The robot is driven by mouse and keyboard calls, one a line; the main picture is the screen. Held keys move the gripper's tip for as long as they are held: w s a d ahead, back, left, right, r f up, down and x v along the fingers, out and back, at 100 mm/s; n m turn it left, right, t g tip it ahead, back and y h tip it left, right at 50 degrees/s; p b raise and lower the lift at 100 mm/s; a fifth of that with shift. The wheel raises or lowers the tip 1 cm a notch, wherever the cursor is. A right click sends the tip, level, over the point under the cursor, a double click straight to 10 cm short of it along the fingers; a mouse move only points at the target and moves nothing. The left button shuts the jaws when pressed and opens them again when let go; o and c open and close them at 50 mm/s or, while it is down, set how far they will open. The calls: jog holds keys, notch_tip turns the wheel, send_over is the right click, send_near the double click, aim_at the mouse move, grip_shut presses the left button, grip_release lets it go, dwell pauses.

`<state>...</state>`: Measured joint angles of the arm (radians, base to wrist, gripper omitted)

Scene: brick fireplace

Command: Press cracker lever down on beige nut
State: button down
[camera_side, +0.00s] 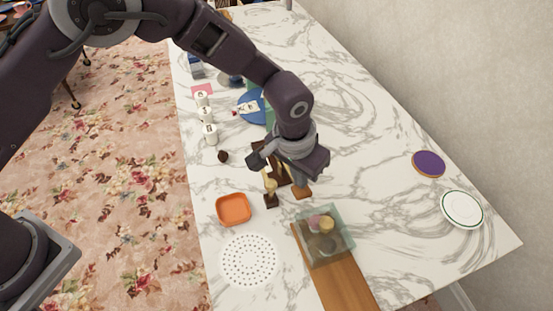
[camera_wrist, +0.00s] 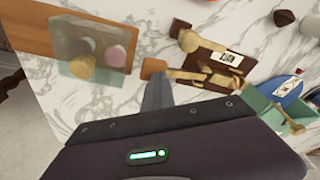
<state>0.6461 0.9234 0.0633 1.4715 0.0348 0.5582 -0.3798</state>
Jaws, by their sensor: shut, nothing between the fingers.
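The nut cracker (camera_wrist: 212,60) is a dark brown wooden piece with tan parts and a small white label. In the side view its dark body (camera_side: 270,152) is partly hidden behind my gripper. A pale beige rounded thing (camera_wrist: 188,41), perhaps the beige nut, sits at its end; it also shows in the side view (camera_side: 270,186). A brown wooden block (camera_wrist: 153,68), perhaps the lever's end, is right at my fingertips; I cannot tell if they touch. My gripper (camera_wrist: 157,86) is shut and empty, pointing down beside the cracker.
A clear box (camera_side: 343,236) with several round things stands on a wooden board (camera_side: 345,283). An orange dish (camera_side: 234,209) and a white perforated mat (camera_side: 249,260) lie left of it. White cylinders (camera_side: 209,134) stand farther back. The marble right of my gripper is mostly clear.

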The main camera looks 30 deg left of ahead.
jog(key=shift+s+d+f, duration=0.1)
jog(key=shift+s+f, duration=0.1)
jog(key=shift+f, duration=0.45)
dwell(0.4)
jog(key=w+v, duration=0.2)
jog(key=v, duration=0.9)
jog(key=shift+w+d+r, duration=0.2)
jog(key=shift+d+r, duration=0.1)
jog(key=shift+r, duration=0.4)
dwell(0.3)
jog(key=s+a+r+n+t, duration=0.1)
jog(key=s+a+r, duration=0.3)
jog(key=a+r, duration=0.45)
jog(key=s+a+r+n, duration=0.1)
jog(key=s+a+r, duration=0.3)
jog(key=a+r, duration=0.4)
jog(key=s+a+f+t, duration=0.1)
jog(key=s+a, duration=0.4)
jog(key=s, duration=0.3)
jog(key=s+a+f+n+t, duration=0.1)
jog(key=s+a, duration=0.5)
jog(key=s, duration=0.3)
jog(key=shift+s+y, duration=0.2)
jog(key=shift+y, duration=0.1)
